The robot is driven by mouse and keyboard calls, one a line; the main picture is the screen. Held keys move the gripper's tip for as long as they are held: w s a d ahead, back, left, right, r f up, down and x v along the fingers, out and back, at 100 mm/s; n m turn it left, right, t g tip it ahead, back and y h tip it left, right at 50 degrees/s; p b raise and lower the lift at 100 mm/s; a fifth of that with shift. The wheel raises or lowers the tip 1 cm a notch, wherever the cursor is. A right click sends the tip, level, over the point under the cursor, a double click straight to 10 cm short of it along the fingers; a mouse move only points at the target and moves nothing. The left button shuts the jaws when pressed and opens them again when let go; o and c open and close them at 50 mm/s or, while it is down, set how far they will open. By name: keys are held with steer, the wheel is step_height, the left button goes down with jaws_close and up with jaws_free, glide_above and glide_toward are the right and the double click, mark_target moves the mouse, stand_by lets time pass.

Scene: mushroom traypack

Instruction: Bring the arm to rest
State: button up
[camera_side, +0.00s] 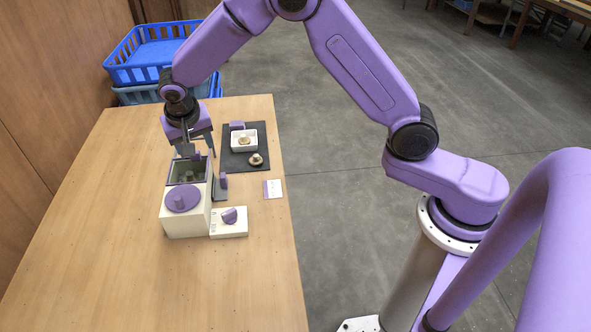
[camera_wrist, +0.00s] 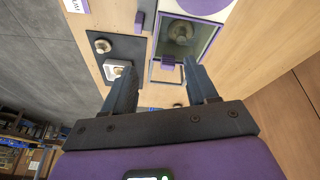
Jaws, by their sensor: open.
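My gripper (camera_side: 195,147) is open and sits just above the far end of a cream box (camera_side: 184,218). In the wrist view its two fingers (camera_wrist: 162,76) stand apart with nothing held between them. The box has a round purple disc (camera_side: 182,198) on top and a dark, purple-rimmed window or opening (camera_side: 187,172). In the wrist view a round, blurred brownish thing (camera_wrist: 180,32) shows inside that opening. A mushroom (camera_side: 256,159) lies on a dark mat (camera_side: 233,162). Another mushroom (camera_side: 244,140) sits in a white tray (camera_side: 234,148) on the mat.
A cream device with a purple knob (camera_side: 229,216) stands beside the box. A white card (camera_side: 272,189) lies near the right table edge. Blue crates (camera_side: 150,70) stand beyond the table, near a wooden wall (camera_side: 60,80). The near part of the table (camera_side: 150,290) is clear.

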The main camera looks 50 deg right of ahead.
steer(key=s+d+r+n+g+y, duration=0.1)
steer(key=s+r+n, duration=0.3)
steer(key=s, duration=0.5)
steer(key=s+d+r+n+y, duration=0.1)
steer(key=s+r+n, duration=0.3)
steer(key=s, duration=0.6)
steer(key=s+d+n+g, duration=0.1)
steer(key=s+d+n, duration=0.3)
steer(key=s, duration=0.6)
steer(key=s+d+n+g, duration=0.1)
steer(key=s+d+n, duration=0.4)
steer(key=s, duration=0.5)
steer(key=shift+s+d+n+y, duration=0.15)
steer(key=shift+d+n+y, duration=0.15)
steer(key=shift+d+y, duration=0.1)
